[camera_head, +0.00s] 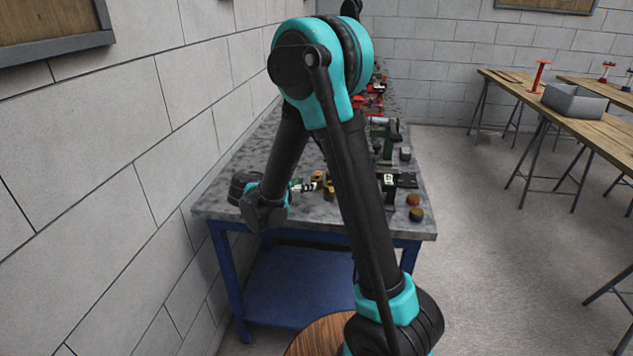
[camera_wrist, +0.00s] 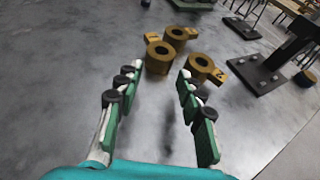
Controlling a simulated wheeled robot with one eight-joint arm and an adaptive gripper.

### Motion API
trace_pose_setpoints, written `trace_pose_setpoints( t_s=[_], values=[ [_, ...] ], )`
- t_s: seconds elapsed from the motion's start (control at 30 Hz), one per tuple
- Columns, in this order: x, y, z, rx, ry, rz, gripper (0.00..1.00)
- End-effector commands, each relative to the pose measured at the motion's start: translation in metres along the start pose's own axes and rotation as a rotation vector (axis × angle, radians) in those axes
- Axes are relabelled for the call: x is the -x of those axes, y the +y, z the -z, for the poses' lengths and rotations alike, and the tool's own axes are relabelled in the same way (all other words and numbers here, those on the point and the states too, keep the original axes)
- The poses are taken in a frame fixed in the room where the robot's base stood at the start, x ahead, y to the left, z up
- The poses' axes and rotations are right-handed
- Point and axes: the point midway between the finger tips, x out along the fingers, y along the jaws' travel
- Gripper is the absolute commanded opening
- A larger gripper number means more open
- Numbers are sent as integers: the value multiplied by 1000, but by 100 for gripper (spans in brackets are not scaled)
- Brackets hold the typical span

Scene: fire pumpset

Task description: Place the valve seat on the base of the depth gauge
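Three brass ring-shaped pieces with flat tags, which look like valve seats, lie on the grey bench top in the wrist view: a near-left ring (camera_wrist: 159,57), a far ring (camera_wrist: 177,36) and a right ring (camera_wrist: 201,68). The right ring's tag seems to read 2. My gripper (camera_wrist: 155,75) is open and empty, its fingertips just short of the near-left ring. A black plate with an upright post, possibly the depth gauge base (camera_wrist: 253,75), stands to the right; its top is out of that view. In the head view my gripper (camera_head: 306,187) is left of the brass pieces (camera_head: 329,190).
The bench top (camera_head: 228,197) meets a block wall at left. Red and green equipment stands farther back. Another black plate (camera_wrist: 242,28) lies behind the post.

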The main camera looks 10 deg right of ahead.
Motion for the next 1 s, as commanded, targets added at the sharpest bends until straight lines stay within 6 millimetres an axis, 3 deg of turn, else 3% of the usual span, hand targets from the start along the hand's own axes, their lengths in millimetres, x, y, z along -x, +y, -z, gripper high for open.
trace_pose_setpoints(
  t_s=[0.17, 0.5, 0.8, 1.0],
  values=[
    [-10, 0, 0, -1, 0, 2, 38],
    [-53, 1, -2, -1, 0, 1, 38],
    [-57, 2, -2, 0, 0, -1, 38],
    [-57, 2, -2, 0, 0, 0, 13]
  ],
)
